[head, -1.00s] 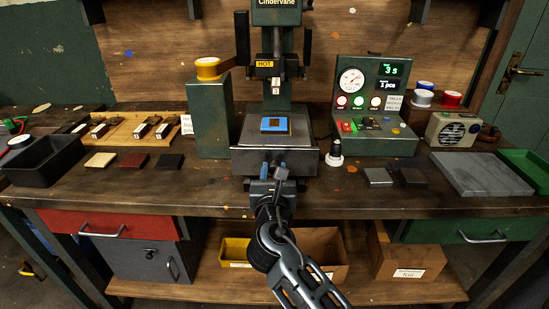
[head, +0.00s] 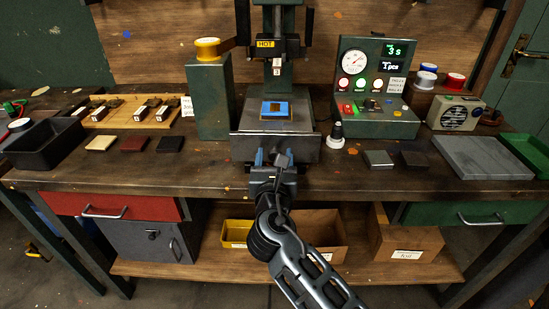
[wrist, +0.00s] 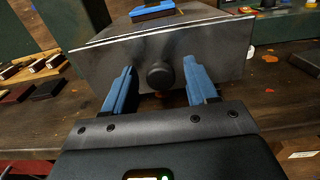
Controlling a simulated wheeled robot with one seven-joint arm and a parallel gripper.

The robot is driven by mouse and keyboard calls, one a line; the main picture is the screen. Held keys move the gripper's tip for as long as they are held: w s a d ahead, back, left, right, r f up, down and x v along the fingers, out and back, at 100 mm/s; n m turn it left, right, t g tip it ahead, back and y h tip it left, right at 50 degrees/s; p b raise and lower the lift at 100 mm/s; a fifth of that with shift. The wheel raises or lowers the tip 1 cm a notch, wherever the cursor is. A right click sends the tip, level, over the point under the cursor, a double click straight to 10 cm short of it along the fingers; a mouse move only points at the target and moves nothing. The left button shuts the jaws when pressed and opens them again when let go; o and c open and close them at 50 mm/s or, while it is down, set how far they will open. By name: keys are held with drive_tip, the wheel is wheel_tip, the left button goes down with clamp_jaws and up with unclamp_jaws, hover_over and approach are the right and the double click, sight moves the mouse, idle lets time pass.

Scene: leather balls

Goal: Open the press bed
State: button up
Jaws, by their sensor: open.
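The press bed (head: 262,146) is a grey metal drawer-like block at the base of the green press (head: 285,82). Its front plate (wrist: 215,50) fills the upper wrist view, with a round dark knob (wrist: 160,75) at its middle. My gripper (head: 272,158) is in front of the bed. In the wrist view, its blue fingers (wrist: 160,88) stand open, one on each side of the knob, apart from it. In the head view, the gripper hides the knob.
A control box (head: 375,90) with a gauge stands right of the press, with a small black-and-white stamp-like item (head: 336,135) before it. A green block (head: 212,97) stands left. Leather pieces (head: 133,144) and a black bin (head: 45,143) lie further left. A grey slab (head: 482,158) lies right.

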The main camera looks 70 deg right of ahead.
drive_tip(key=b+v, duration=0.1)
drive_tip(key=v, duration=0.7)
drive_tip(key=shift+f, duration=0.1)
idle(0.5)
drive_tip(key=s+a+f+m+t+y, duration=0.3)
drive_tip(key=a+f+m+y, duration=0.15)
drive_tip(key=a, duration=0.25)
drive_tip(key=s+a+f+m+t+y, duration=0.2)
drive_tip(key=s+a+f+m+y, duration=0.15)
drive_tip(key=a+f+y, duration=0.35)
drive_tip(key=s+a+r+m+t+y, duration=0.3)
drive_tip(key=s+a+r+m+y, duration=0.2)
drive_tip(key=s+r+m, duration=0.6)
drive_tip(key=s+a+m, duration=0.1)
drive_tip(key=m, duration=0.2)
drive_tip(key=shift+s, duration=0.25)
drive_tip(key=shift+a, duration=0.1)
idle(0.4)
